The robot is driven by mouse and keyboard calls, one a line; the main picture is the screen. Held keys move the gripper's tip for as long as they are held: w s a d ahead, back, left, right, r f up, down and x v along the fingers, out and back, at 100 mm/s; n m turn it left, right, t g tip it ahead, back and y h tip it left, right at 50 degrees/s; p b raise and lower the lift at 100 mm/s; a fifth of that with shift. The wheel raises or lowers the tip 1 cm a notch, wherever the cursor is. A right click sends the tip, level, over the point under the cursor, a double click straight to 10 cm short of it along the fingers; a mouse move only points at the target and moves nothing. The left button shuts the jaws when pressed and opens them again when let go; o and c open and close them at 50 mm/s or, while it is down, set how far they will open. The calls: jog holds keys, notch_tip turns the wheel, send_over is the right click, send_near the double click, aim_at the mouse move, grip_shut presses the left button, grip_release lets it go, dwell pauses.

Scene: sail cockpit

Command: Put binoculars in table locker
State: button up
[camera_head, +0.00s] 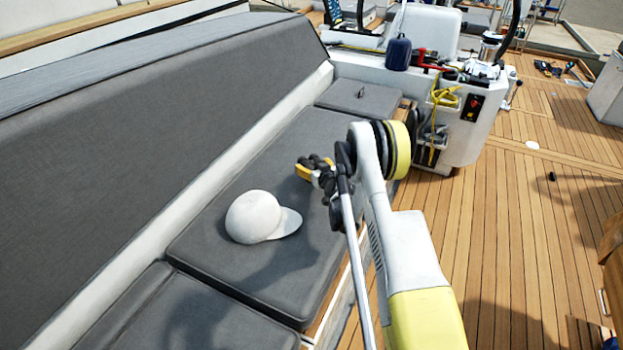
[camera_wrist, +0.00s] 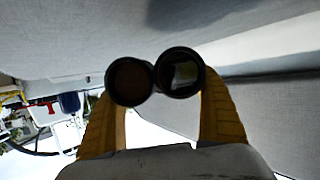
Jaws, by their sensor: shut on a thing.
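My gripper (camera_head: 310,172), with yellow fingers, is above the grey seat cushion, beyond and to the right of the white cap. It is shut on the dark binoculars (camera_head: 320,161). In the wrist view, the binoculars (camera_wrist: 130,82) show two round lenses toward the camera, between the two yellow fingers of my gripper (camera_wrist: 159,88). I cannot make out a table locker for certain. A brown wooden edge (camera_head: 611,235) shows at the far right of the head view, mostly cut off by the frame.
A white cap (camera_head: 258,217) lies on the seat cushion (camera_head: 225,250). The tall grey backrest (camera_head: 170,120) bounds the left. A white console (camera_head: 462,130) with a yellow rope and a blue fender (camera_head: 398,53) stands at the back. The teak deck (camera_head: 510,220) on the right is mostly clear.

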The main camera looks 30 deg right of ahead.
jog(key=shift+w+a+f, duration=0.15)
jog(key=shift+w+f, duration=0.25)
notch_tip(320, 180, down, 4)
jog(key=shift+r+b, duration=0.1)
jog(key=shift+b, duration=1.1)
jog(key=shift+r, duration=0.15)
jog(key=o, duration=1.3)
